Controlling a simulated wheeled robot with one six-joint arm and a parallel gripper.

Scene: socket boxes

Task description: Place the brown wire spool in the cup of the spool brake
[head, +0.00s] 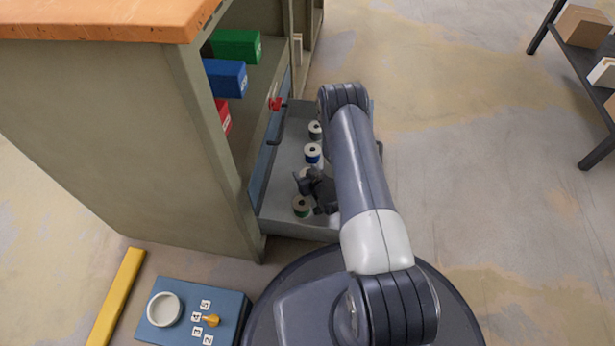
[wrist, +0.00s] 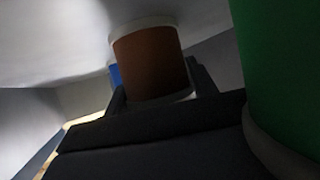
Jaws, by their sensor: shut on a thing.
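The brown wire spool (wrist: 150,62) has pale flanges and stands between the two dark fingers of my gripper (wrist: 158,92) in the wrist view. My gripper is shut on it. In the head view my gripper (head: 308,184) reaches down into the open drawer (head: 290,226), and the spool is mostly hidden there. I cannot tell whether the spool touches the drawer floor. The spool brake is a blue box (head: 222,297) on the floor at the lower left, with a round white cup (head: 164,309), a yellow knob (head: 211,320) and number labels. The cup looks empty.
A green spool (head: 302,206) stands close beside my gripper, and a blue spool (head: 312,152) and a grey one (head: 315,130) stand farther back. The cabinet (head: 130,130) borders the drawer on the left. A yellow bar (head: 117,297) lies left of the brake.

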